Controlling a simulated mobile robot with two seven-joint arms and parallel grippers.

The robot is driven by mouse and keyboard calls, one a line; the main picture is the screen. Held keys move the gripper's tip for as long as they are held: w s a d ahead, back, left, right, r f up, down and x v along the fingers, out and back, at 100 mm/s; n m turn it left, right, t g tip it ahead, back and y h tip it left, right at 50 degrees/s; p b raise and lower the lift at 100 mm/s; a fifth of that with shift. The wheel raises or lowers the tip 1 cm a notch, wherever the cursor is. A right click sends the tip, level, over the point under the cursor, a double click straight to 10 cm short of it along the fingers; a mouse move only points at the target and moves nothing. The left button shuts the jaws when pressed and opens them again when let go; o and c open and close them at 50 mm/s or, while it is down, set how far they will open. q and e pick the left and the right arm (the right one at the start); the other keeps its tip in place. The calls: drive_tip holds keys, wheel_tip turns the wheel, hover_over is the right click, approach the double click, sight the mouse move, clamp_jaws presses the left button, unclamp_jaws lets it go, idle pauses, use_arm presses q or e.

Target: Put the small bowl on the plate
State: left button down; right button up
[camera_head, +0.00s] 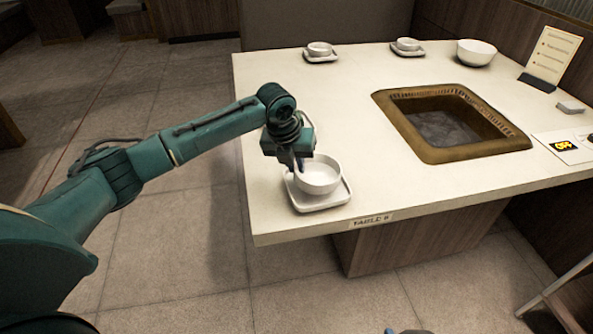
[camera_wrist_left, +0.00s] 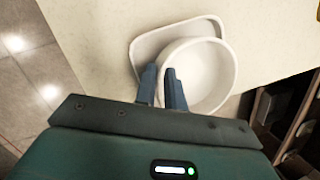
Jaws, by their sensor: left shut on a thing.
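The small white bowl (camera_head: 318,177) is at the near left corner of the table, over a white squarish plate (camera_head: 325,204). My left gripper (camera_head: 298,168) is shut on the left side of the bowl's rim. In the left wrist view, the fingers (camera_wrist_left: 164,82) straddle the wall of the bowl (camera_wrist_left: 208,72), and the plate (camera_wrist_left: 150,43) shows beneath and beyond it. The bowl looks roughly upright and inside the plate's outline. I cannot tell whether its base touches the plate.
A sunken grill well (camera_head: 450,154) takes up the table's middle right. Two more bowls on plates (camera_head: 320,50) (camera_head: 407,46) and a larger bowl (camera_head: 476,52) stand along the far edge. A menu card (camera_head: 553,53) stands far right. The table's near left edge is close to the plate.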

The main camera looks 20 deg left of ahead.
use_arm(q)
wheel_tip(320, 180, down, 2)
drive_tip(key=shift+f, duration=0.1)
drive_tip(key=c, duration=1.7)
unclamp_jaws()
drive_tip(key=shift+c, duration=0.2)
